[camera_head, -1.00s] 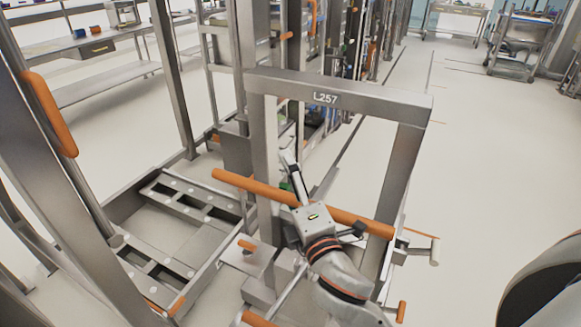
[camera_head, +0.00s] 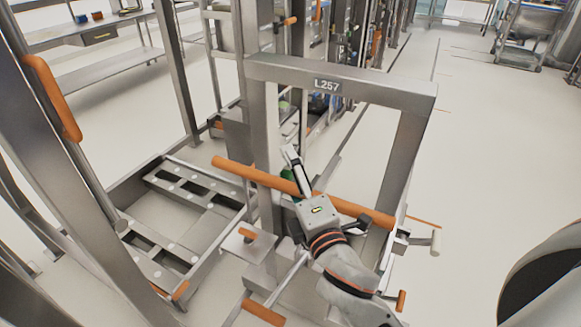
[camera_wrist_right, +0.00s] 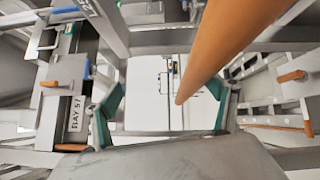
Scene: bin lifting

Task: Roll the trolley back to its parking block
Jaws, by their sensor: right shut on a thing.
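A grey steel upright frame marked L257 (camera_head: 385,92), which looks like the trolley's, stands in the middle of the head view. An orange handle bar (camera_head: 240,172) crosses it. My right gripper (camera_head: 297,178) is at the middle of this bar and shut on it; the wrist and arm hide part of the contact. In the right wrist view the orange bar (camera_wrist_right: 228,40) runs down between my green-padded fingers (camera_wrist_right: 165,108). My left gripper is not in view. I cannot make out the parking block for certain.
A low steel frame with compartments (camera_head: 195,190) lies left of the trolley frame. A tall post with an orange grip (camera_head: 52,98) stands at the left. Racks fill the back. A plate reading BAY 57 (camera_wrist_right: 75,114) shows in the wrist view. Open floor (camera_head: 480,160) lies to the right.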

